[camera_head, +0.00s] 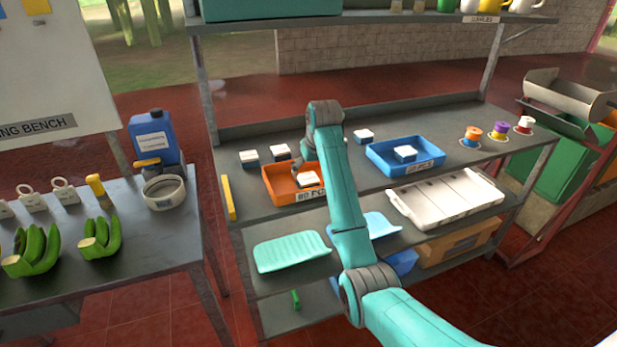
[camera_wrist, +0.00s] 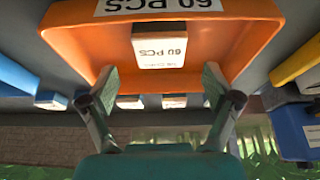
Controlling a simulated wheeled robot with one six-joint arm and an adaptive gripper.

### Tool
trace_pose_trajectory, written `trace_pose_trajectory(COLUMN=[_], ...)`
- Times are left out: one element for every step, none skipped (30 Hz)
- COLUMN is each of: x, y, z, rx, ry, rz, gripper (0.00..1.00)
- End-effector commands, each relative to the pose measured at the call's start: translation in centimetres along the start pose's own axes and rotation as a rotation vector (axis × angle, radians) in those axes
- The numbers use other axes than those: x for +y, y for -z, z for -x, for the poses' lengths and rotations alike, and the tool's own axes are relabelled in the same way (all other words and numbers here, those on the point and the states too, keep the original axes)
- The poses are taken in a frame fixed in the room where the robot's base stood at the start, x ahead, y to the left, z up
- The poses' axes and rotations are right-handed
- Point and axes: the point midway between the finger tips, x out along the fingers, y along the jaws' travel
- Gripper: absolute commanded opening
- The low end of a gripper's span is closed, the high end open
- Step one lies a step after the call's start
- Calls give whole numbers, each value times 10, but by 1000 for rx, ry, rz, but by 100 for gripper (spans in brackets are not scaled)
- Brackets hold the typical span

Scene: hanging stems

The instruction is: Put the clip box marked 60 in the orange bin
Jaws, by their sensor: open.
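The orange bin (camera_head: 268,184) stands on the middle shelf. In the wrist view the orange bin (camera_wrist: 90,45) carries a 60 PCS label. A white-topped clip box (camera_head: 308,179) sits inside it. In the wrist view this clip box (camera_wrist: 160,48) is marked 60 PCS and lies against the bin's orange interior. My gripper (camera_wrist: 160,80) is open, its two fingers apart on either side just short of the box, with nothing between them. In the head view my arm partly hides the gripper and the bin.
Loose clip boxes (camera_head: 249,158), (camera_head: 281,152) and (camera_head: 364,136) stand behind the bins; their marks are unreadable. A blue bin (camera_head: 378,158) holding a box (camera_head: 405,153) stands to the right. Spools (camera_head: 500,132) stand far right.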

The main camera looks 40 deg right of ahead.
Motion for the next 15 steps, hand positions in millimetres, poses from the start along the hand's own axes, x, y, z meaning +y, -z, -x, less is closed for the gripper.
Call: trace_pose_trajectory(x=[0, 0, 0, 0, 0, 0, 0, 0, 0, 0, 0, 0, 0, 0, 0], y=[1, 1, 1, 1, 1, 1, 0, 0, 1, 0, 0, 0, 0, 0, 0], z=[11, 17, 25, 30, 35, 41, 45, 49, 53, 56, 58, 61, 62, 64, 65], rx=[4, 4, 4, 3, 2, 3, 1, 1, 2, 1, 1, 0, 0, 0, 0], ry=[0, 0, 0, 0, 0, 0, 0, 0, 0, 0, 0, 0, 0, 0, 0], rz=[0, 0, 0, 0, 0, 0, 0, 0, 0, 0, 0, 0, 0, 0, 0], gripper=[89, 89, 89, 89, 89, 89, 89, 89, 89, 89, 89, 89, 89, 89, 89])
